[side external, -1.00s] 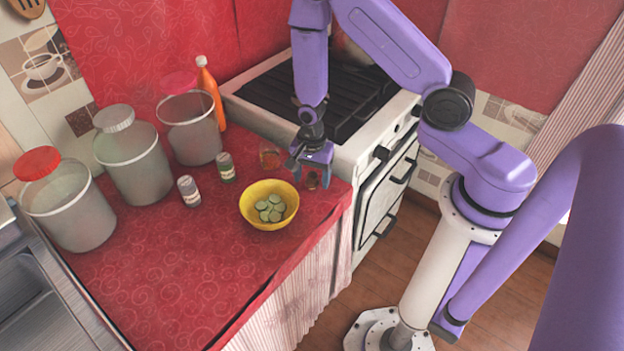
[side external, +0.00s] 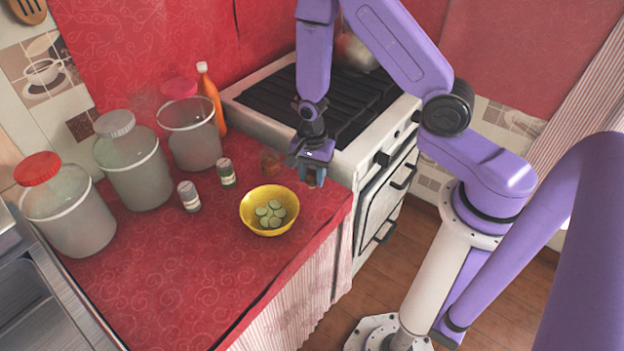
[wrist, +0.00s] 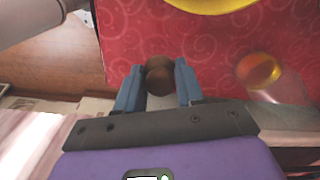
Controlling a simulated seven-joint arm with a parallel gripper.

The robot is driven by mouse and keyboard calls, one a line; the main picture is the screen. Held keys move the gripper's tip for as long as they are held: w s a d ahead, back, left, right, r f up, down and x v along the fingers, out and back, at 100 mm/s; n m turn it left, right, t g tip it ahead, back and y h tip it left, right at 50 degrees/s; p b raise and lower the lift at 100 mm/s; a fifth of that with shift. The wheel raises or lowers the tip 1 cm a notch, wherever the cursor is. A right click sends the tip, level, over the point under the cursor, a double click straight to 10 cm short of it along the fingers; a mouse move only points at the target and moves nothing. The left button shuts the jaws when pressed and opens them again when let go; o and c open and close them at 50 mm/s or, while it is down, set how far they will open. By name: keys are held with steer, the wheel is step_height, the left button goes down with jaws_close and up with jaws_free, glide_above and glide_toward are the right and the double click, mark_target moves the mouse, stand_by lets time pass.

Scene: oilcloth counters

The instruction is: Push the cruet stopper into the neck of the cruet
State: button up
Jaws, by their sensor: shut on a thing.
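The cruet stopper (wrist: 159,74) is a small round brown piece. In the wrist view it sits between the two blue fingertips of my gripper (wrist: 159,88), which is shut on it. In the side external view my gripper (side external: 311,177) is low at the counter's right end, and its fingers mostly hide the stopper. Whether the stopper still touches the counter I cannot tell. The cruet (side external: 270,163) is small, clear and amber, standing just left of my gripper. In the wrist view the cruet (wrist: 262,73) is to the right, apart from the fingers, with its round top facing up.
A yellow bowl (side external: 250,217) with several green slices stands in front of the cruet. Two small shakers (side external: 188,196) (side external: 226,172), large jars (side external: 136,172) and an orange bottle (side external: 209,96) are farther left. The stove (side external: 345,160) is close behind my gripper. The front counter is clear.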

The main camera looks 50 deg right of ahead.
steer(key=s+r, duration=1)
steer(key=s, duration=0.4)
steer(key=shift+d+r, duration=0.25)
stand_by(0.6)
stand_by(0.5)
step_height(320, 180, up, 9)
steer(key=m, duration=1.1)
glide_above(311, 171)
steer(key=w+f, duration=1.3)
steer(key=shift+w+a, duration=0.3)
steer(key=shift+w, duration=0.1)
